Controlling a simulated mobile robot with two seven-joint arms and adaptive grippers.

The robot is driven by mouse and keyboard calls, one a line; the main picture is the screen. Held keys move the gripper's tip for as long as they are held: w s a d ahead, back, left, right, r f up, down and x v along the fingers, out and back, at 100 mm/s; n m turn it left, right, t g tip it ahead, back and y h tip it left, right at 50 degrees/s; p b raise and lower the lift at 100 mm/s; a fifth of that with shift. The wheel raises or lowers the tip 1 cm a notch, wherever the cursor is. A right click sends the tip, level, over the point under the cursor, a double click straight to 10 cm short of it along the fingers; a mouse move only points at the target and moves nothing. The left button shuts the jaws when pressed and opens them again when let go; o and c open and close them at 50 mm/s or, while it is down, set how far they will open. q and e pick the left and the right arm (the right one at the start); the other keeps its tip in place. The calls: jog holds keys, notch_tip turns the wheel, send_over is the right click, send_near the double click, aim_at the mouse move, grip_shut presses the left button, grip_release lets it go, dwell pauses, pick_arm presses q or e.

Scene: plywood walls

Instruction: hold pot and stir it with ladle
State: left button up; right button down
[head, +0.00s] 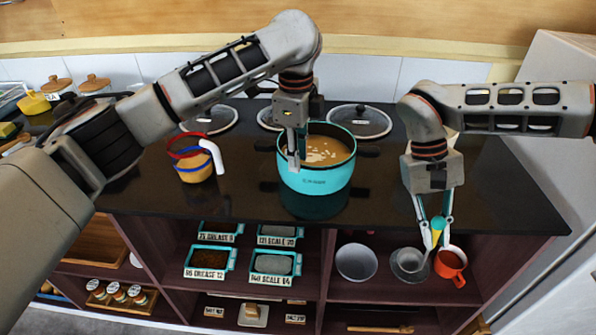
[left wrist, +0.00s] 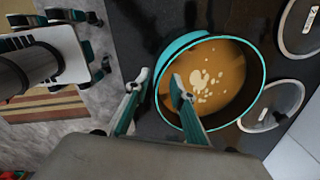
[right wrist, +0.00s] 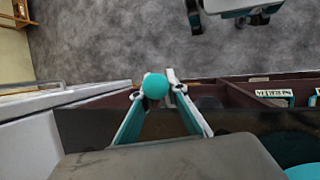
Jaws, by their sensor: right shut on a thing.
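The turquoise pot (head: 316,180) stands on the dark countertop, with brown soup and pale bits in it. It also shows in the left wrist view (left wrist: 185,48). My left gripper (head: 294,163) is at the pot's near-left rim. In the left wrist view its fingers (left wrist: 160,80) are apart, one outside the wall and one over the inside. My right gripper (head: 436,232) is shut on the ladle (head: 437,236), in front of the counter's right part. The ladle's yellow and turquoise handle shows between the fingers; its round turquoise end (right wrist: 155,86) shows in the right wrist view. Its lower end is hard to make out.
Glass lids (head: 360,121) lie behind the pot. Open shelves below hold labelled trays (head: 208,262), a bowl (head: 356,262) and an orange mug (head: 451,262). The counter front is clear.

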pick_arm(q)
jog(key=shift+s+r, duration=0.1)
jog(key=shift+r, duration=1.9)
